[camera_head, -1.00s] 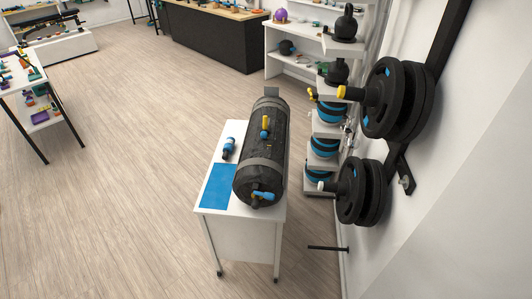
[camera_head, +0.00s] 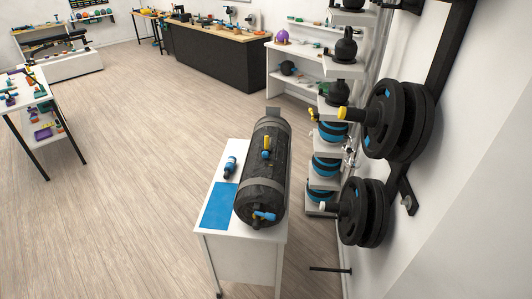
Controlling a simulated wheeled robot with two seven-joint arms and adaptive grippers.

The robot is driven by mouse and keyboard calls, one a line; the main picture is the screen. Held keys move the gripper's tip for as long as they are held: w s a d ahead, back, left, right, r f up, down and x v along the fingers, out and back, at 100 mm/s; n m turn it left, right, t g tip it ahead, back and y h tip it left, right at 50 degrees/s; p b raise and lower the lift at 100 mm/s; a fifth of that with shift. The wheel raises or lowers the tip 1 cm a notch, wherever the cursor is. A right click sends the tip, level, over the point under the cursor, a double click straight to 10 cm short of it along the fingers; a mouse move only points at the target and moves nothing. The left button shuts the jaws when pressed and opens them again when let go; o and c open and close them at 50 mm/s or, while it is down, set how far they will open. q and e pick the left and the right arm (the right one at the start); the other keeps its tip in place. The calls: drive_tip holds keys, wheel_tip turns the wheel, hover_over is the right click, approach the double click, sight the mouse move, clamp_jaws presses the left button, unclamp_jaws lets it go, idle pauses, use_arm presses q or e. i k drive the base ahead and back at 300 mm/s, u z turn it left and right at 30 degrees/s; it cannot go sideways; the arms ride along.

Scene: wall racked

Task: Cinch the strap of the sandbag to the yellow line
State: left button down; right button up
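The sandbag (camera_head: 258,185) is a dark grey cylinder lying lengthwise on a small white table (camera_head: 240,240). Lighter grey strap bands (camera_head: 258,188) go around it. A yellow and blue piece (camera_head: 266,147) sits on top of the bag, and a blue piece with a yellow part (camera_head: 264,216) is at its near end. A grey strap end (camera_head: 273,113) sticks up at the far end. I cannot make out a yellow line on the strap at this size. Neither of my grippers is in view.
A blue mat (camera_head: 219,206) and a small blue and black object (camera_head: 230,166) lie left of the bag. Black weight plates (camera_head: 398,118) hang on the wall at right. A shelf (camera_head: 327,160) holds kettlebells and plates.

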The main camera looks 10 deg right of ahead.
sight(265, 155)
drive_tip(key=u, duration=0.45)
drive_tip(key=i, duration=0.6)
drive_tip(key=u, duration=0.3)
